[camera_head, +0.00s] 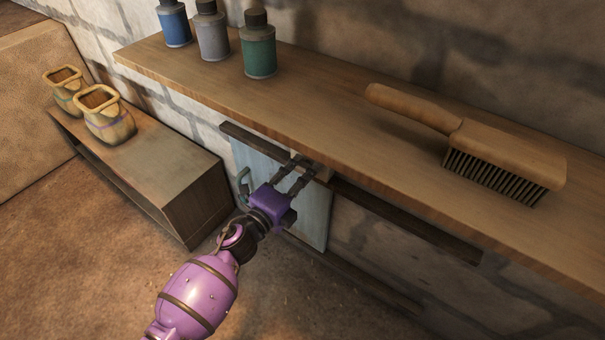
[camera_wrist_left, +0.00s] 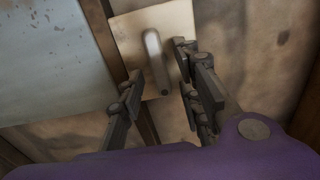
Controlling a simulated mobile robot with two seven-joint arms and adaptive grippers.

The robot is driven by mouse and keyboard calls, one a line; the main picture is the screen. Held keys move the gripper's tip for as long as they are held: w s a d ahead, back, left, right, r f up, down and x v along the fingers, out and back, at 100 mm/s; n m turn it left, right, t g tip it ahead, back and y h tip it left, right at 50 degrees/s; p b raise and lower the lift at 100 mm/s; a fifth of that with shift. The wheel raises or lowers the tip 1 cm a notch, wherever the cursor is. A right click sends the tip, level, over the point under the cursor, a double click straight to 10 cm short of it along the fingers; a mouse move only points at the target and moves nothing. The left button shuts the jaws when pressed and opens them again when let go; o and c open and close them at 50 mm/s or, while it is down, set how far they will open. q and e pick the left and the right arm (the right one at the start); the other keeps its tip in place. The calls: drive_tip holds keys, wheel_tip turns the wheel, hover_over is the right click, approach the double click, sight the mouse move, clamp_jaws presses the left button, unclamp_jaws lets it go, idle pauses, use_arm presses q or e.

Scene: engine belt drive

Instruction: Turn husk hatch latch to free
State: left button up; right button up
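The hatch (camera_head: 314,218) is a pale blue panel under the wooden shelf, with a curved blue handle (camera_head: 243,186) on its left side. It also shows at the left of the left wrist view (camera_wrist_left: 50,62). The latch (camera_wrist_left: 155,62) is a grey rounded bar on a beige plate (camera_wrist_left: 182,18) beside the hatch's edge. In the head view, my fingers mostly hide it. My left gripper (camera_head: 300,168) is open at the latch, with one finger on each side of the bar in the left wrist view. I cannot tell whether either finger touches it. My right gripper is not in view.
The wooden shelf (camera_head: 330,110) overhangs the hatch. It holds a brush (camera_head: 505,155) and blue (camera_head: 174,25), grey (camera_head: 212,35) and green (camera_head: 257,50) bottles. A low bench (camera_head: 160,165) with two pots (camera_head: 108,120) stands at left. The floor in front is clear.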

use_arm(q)
drive_tip(key=v, duration=1.2)
idle(0.4)
